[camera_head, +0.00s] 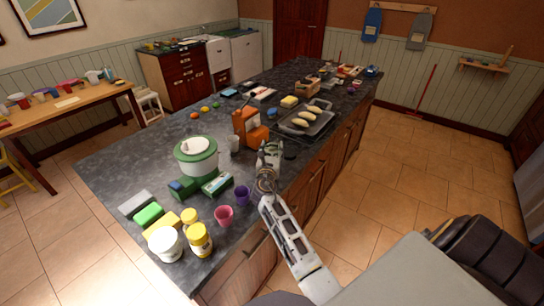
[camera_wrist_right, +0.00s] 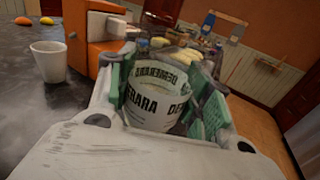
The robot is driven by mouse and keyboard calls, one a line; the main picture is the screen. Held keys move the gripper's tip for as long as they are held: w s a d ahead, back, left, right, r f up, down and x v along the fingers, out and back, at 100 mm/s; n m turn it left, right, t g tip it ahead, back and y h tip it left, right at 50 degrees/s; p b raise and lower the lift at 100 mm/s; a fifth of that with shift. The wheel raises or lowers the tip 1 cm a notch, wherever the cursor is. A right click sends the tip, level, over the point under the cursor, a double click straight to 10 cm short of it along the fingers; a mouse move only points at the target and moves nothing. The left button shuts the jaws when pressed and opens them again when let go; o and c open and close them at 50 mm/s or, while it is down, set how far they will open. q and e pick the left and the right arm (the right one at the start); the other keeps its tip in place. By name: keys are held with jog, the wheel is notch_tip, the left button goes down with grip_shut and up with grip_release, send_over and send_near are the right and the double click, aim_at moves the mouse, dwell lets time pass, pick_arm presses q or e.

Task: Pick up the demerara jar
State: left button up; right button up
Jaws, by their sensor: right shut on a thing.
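The demerara jar (camera_wrist_right: 150,112) is white with dark "DEMERARA" lettering. It sits between the green-padded fingers of my right gripper (camera_wrist_right: 160,95) in the right wrist view, with a finger along each side. The right gripper is shut on it. In the head view my right gripper (camera_head: 270,153) is over the right edge of the dark island counter (camera_head: 120,155), just right of an orange appliance (camera_head: 250,128). The jar is largely hidden by the gripper there. I cannot tell whether its base touches the counter. My left gripper is not in view.
A tray of food (camera_head: 306,120) lies beyond. Floor is clear right.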

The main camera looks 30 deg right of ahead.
aim_at(271, 147)
jog(key=shift+r, duration=1.75)
jog(key=shift+a, duration=0.1)
dwell(0.5)
